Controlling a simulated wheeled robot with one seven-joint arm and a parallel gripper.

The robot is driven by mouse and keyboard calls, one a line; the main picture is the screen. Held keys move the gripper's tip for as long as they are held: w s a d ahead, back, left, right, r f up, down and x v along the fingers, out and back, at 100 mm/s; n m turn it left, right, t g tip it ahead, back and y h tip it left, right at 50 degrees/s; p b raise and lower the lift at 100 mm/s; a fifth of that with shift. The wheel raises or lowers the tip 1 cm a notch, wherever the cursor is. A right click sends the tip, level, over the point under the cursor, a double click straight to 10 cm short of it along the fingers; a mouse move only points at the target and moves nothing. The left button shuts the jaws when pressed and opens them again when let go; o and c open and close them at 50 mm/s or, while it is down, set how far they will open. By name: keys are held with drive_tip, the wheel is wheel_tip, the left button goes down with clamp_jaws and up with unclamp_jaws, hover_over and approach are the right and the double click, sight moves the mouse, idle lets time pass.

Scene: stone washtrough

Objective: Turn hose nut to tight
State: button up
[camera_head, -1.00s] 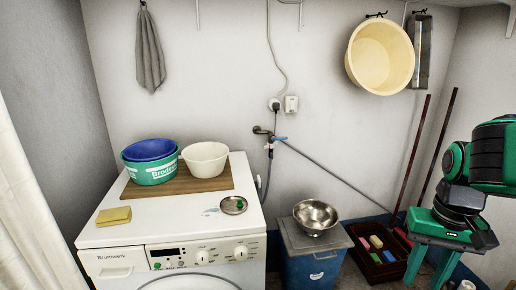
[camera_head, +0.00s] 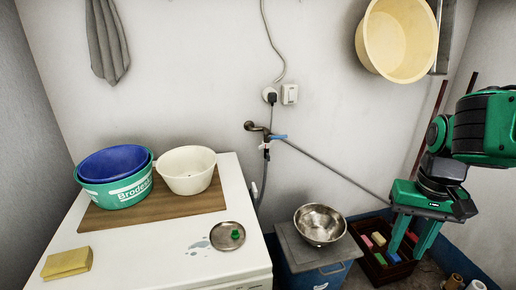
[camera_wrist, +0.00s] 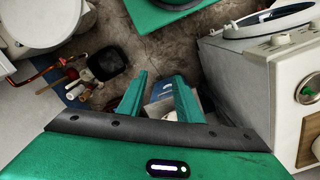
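A brass-coloured tap (camera_head: 256,128) with a blue lever (camera_head: 278,137) sticks out of the back wall in the head view. A small pale nut (camera_head: 265,146) shows just below it, where the hose (camera_head: 264,172) hangs down behind the washing machine. The nut is too small to tell how tight it is. My gripper (camera_head: 413,246) is at the right, well away from the tap, pointing down. In the wrist view my gripper (camera_wrist: 158,84) has its two green fingers apart with nothing held between them. The tap and nut do not show in the wrist view.
The washing machine (camera_head: 170,250) bears a board (camera_head: 175,205) with basins, a yellow sponge (camera_head: 67,262) and a metal dish (camera_head: 228,237). A steel bowl (camera_head: 320,224) sits on a lidded blue bin (camera_head: 318,272). A dark red crate (camera_head: 372,266) stands below my gripper.

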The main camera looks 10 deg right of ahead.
sight(261, 148)
drive_tip(key=w+a+f+n+t, duration=0.2)
drive_tip(key=w+f, duration=0.1)
drive_tip(key=w, duration=0.7)
drive_tip(key=w+a+f+n+t, duration=0.1)
drive_tip(key=w+a+f+n, duration=0.15)
drive_tip(key=w, duration=0.75)
drive_tip(key=w+a+f+m+t+y, duration=0.1)
drive_tip(key=w+a+f+t+y, duration=0.25)
drive_tip(key=w+a, duration=0.5)
drive_tip(key=w+a+f+m+t+y, duration=0.1)
drive_tip(key=w+a+f+t+y, duration=0.25)
drive_tip(key=w, duration=0.85)
drive_tip(key=w+r+m+t, duration=0.1)
drive_tip(key=w+m+t, duration=0.1)
drive_tip(key=w, duration=0.5)
drive_tip(key=w+r+m+t+h, duration=0.1)
drive_tip(key=w+r+m+t, duration=0.1)
drive_tip(key=w+m, duration=0.3)
drive_tip(key=w+r+m+t+h, duration=0.1)
drive_tip(key=w+m+t, duration=0.2)
drive_tip(key=w, duration=0.7)
drive_tip(key=shift+a+r+m, duration=0.15)
drive_tip(key=shift+r+m, duration=0.15)
drive_tip(key=shift+m, duration=0.05)
